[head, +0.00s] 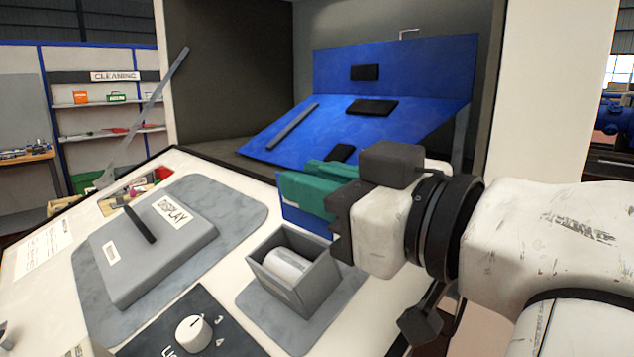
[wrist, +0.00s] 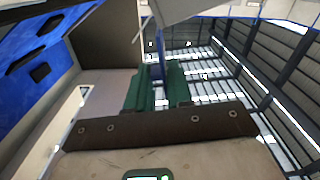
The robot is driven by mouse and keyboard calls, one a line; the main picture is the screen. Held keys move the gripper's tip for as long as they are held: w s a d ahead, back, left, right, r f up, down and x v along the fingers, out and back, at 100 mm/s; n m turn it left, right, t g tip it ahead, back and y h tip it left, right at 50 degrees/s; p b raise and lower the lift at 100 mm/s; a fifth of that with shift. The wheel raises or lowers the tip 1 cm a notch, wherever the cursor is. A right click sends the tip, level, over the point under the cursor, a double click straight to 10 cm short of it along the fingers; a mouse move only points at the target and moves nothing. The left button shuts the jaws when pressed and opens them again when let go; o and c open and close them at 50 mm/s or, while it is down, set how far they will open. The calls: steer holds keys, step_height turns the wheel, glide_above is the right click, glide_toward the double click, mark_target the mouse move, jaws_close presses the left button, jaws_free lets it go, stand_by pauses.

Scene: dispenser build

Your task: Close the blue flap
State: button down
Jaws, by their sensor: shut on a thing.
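My gripper (head: 308,190) has green fingers and is shut on a blue flap (head: 304,219), of which only a small part shows below the fingers. In the wrist view the fingers (wrist: 157,92) close around a thin blue edge (wrist: 158,70) of it.
A grey open bin (head: 293,270) holding a white cylinder stands just below the gripper. A grey display lid (head: 152,245) with a black handle lies to the left. A knob (head: 193,333) is at the front. The pale cabinet side wall (head: 553,75) stands on the right.

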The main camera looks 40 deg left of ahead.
mark_target(277, 280)
steer(key=s+n+b, duration=0.1)
steer(key=n+b, duration=0.1)
steer(key=s+n+b, duration=0.1)
steer(key=n, duration=0.1)
steer(key=shift+f+b, duration=0.35)
steer(key=shift+f, duration=0.05)
steer(key=n+b, duration=0.1)
steer(key=n, duration=0.1)
steer(key=s+f+n+b, duration=0.1)
steer(key=n, duration=0.1)
steer(key=shift+s+a+b, duration=0.1)
steer(key=shift+s+b, duration=0.1)
steer(key=shift+b, duration=0.1)
steer(key=n+b, duration=0.1)
steer(key=n, duration=0.1)
steer(key=s+f+n+b, duration=0.1)
steer(key=n+b, duration=0.1)
steer(key=shift+f, duration=0.2)
steer(key=shift+s+f+n+b, duration=0.15)
steer(key=shift+f+n+b, duration=0.2)
steer(key=shift+n, duration=0.5)
steer(key=shift+s+f+n+b, duration=0.2)
steer(key=shift+n+b, duration=0.2)
steer(key=shift+n, duration=0.45)
steer(key=c, duration=1.2)
jaws_free()
steer(key=shift+o, duration=0.5)
steer(key=shift+f, duration=0.1)
steer(key=shift+a+f, duration=0.1)
